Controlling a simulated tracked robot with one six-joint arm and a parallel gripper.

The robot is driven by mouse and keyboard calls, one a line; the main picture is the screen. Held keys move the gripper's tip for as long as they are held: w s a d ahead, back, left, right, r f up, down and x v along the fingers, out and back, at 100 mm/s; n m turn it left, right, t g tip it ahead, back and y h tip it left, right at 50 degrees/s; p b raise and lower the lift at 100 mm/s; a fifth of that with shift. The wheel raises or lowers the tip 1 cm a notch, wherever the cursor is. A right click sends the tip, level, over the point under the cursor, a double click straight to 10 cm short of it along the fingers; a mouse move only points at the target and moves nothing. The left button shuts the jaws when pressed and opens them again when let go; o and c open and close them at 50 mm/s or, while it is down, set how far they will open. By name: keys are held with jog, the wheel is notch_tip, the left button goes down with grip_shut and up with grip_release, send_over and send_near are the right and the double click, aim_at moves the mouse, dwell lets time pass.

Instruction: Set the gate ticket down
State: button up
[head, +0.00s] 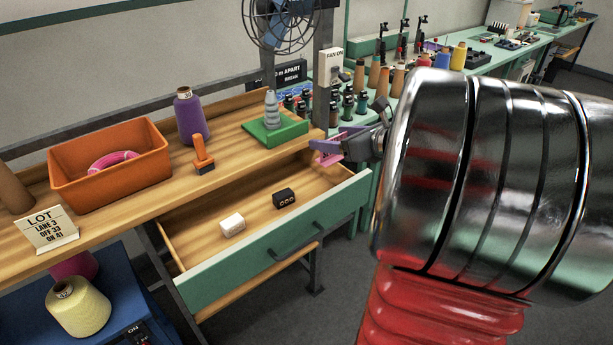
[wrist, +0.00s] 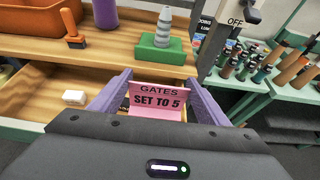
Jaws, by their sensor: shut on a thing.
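The gate ticket (wrist: 158,97) is a pink folded card reading "GATES SET TO 5" in the wrist view. My gripper (wrist: 157,90), with purple fingers, is shut on it, one finger at each side. In the head view my gripper (head: 334,151) is over the right end of the open drawer, and only a bit of pink shows there. The ticket appears held above the drawer; the exact gap below it cannot be told. My arm covers the right of the head view.
The open drawer (head: 190,262) holds a white block (head: 232,223) and a black block (head: 284,198). On the bench are an orange bin (head: 110,185), purple cone (head: 188,120), orange-handled tool (head: 202,152), grey cone on a green base (head: 273,132) and LOT card (head: 45,229).

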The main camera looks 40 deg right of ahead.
aim_at(334, 158)
jog(key=shift+f, duration=1.7)
jog(key=shift+f, duration=1.85)
jog(key=shift+f, duration=0.6)
jog(key=o, duration=1)
jog(key=shift+r, duration=0.75)
jog(key=v, duration=1.2)
